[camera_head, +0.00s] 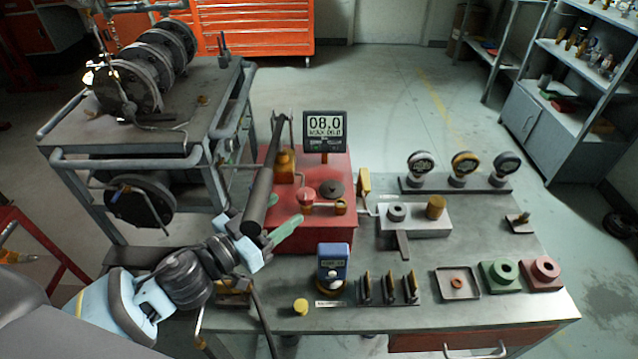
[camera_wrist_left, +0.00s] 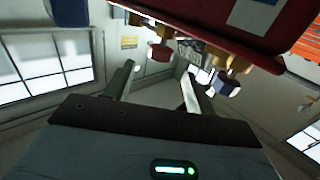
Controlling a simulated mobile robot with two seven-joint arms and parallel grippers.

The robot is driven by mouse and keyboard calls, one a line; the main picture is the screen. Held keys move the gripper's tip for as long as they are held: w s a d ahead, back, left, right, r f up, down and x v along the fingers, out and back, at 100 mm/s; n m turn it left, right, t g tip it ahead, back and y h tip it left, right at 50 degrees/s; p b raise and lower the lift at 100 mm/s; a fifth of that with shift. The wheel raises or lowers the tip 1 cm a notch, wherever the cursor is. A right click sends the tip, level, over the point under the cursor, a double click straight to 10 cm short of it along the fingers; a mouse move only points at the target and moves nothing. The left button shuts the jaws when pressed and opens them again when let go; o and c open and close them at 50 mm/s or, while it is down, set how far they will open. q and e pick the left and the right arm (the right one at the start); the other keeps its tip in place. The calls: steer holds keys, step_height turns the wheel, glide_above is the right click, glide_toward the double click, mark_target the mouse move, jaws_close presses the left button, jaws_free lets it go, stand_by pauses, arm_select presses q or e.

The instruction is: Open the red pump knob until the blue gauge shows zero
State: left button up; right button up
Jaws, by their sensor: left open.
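The red pump (camera_head: 330,238) is a box on the left part of the workbench. A small red knob (camera_head: 306,196) sits on its top near the front left. The knob also shows in the left wrist view (camera_wrist_left: 160,52), a little beyond the fingertips. My left gripper (camera_head: 284,212) is open and empty at the left side of the pump, to the left of the knob and apart from it. Both fingers show in the left wrist view (camera_wrist_left: 159,74). The blue gauge (camera_head: 333,262) stands in front of the pump; its reading is too small to tell. My right gripper is out of view.
A black display (camera_head: 325,126) behind the pump reads 08.0. A long dark handle (camera_head: 264,178) stands at the pump's left, close to my gripper. Several gauges (camera_head: 458,166) stand at the back right.

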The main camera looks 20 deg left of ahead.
mark_target(299, 199)
arm_select(q)
steer(key=shift+s+a, duration=0.1)
steer(key=shift+s, duration=0.05)
steer(key=shift+r, duration=0.1)
steer(key=shift+p+x, duration=0.6)
steer(key=shift+x, duration=3.3)
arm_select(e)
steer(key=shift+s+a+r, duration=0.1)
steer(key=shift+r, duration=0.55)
arm_select(q)
steer(key=c, duration=1)
